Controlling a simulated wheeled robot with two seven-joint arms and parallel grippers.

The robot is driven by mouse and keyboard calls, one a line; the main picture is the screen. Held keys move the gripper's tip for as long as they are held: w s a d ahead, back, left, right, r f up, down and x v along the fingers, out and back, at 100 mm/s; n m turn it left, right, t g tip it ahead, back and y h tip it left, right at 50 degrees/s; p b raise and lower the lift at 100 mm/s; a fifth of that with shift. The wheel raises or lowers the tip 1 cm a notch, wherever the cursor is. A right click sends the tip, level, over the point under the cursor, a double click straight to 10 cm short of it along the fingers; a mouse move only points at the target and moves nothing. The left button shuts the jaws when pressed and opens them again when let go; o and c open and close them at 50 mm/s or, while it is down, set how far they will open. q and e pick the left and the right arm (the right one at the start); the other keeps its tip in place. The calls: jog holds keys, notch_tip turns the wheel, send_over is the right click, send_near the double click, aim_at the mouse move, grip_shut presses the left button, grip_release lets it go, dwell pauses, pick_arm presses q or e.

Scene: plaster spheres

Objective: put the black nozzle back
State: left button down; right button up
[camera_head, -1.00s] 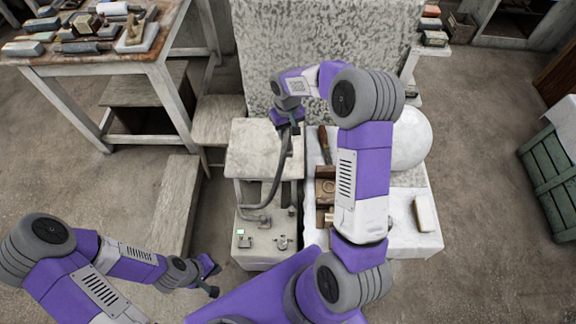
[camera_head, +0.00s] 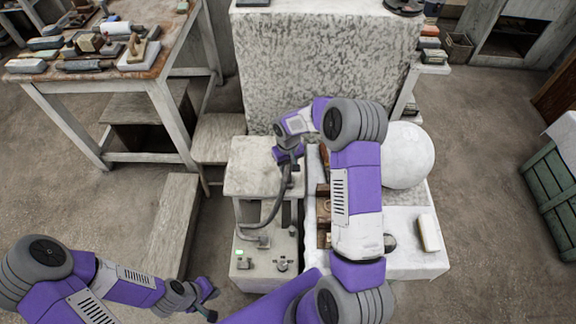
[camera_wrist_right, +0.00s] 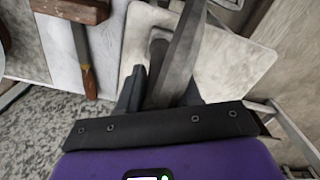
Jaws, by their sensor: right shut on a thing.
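My right gripper (camera_head: 291,163) is shut on the black nozzle, shown in the right wrist view as a long dark grey piece (camera_wrist_right: 176,60) between the fingers. In the head view it hangs over the top of a pale stand (camera_head: 255,178), and a dark hose (camera_head: 277,205) curves from it to the stand's lower front. I cannot tell whether the nozzle touches the stand. The nozzle's holder is not clearly visible. My left gripper (camera_head: 212,303) is at the lower left, empty and seemingly open, away from the stand.
Right of the stand, a cloth-covered table (camera_head: 400,255) bears a wooden box (camera_head: 323,205) and a pale block (camera_head: 428,232). A large white sphere (camera_head: 407,155) stands behind. A speckled block (camera_head: 320,70) rises at the back. A tool bench (camera_head: 100,68) is at left.

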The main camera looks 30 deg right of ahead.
jog(key=shift+f, duration=0.2)
jog(key=o, duration=1)
jog(key=shift+o, duration=0.2)
jog(key=shift+r, duration=0.2)
jog(key=shift+r, duration=0.35)
notch_tip(320, 180, up, 11)
jog(key=p, duration=0.2)
jog(key=shift+r+p, duration=0.2)
jog(key=shift+p, duration=0.15)
jog(key=shift+s+f, duration=0.1)
